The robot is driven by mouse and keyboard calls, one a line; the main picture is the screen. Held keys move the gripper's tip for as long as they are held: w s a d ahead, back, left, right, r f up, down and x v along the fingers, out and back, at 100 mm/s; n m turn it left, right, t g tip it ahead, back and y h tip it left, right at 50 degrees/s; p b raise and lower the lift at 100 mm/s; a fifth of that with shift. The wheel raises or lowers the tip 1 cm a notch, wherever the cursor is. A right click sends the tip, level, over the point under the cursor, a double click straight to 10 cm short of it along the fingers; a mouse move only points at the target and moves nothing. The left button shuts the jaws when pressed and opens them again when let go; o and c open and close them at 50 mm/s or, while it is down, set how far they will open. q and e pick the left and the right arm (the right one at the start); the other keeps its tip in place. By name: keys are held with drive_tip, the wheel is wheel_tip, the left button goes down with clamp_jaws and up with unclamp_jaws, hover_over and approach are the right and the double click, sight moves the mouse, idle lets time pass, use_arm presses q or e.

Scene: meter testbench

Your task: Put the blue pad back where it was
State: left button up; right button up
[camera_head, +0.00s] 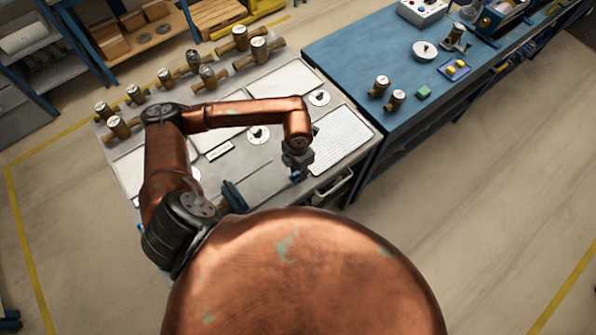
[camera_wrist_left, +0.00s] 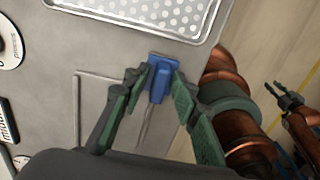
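The blue pad (camera_head: 295,178) is at the front edge of the grey bench, below my left gripper (camera_head: 298,163).
A white perforated tray (camera_head: 342,142) lies beside the pad on the grey bench (camera_head: 240,172). Rectangular outlines mark the bench top near the pad. Round white dials (camera_head: 258,134) and several brass meters (camera_head: 207,77) stand farther back. A blue bench (camera_head: 385,55) adjoins at the right.

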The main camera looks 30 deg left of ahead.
use_arm(q)
drive_tip(key=shift+r, duration=0.1)
drive_tip(key=shift+r, duration=0.3)
wheel_tip(320, 180, up, 12)
drive_tip(key=b, duration=0.1)
drive_tip(key=shift+f, duration=0.2)
drive_tip(key=shift+s+f, duration=0.1)
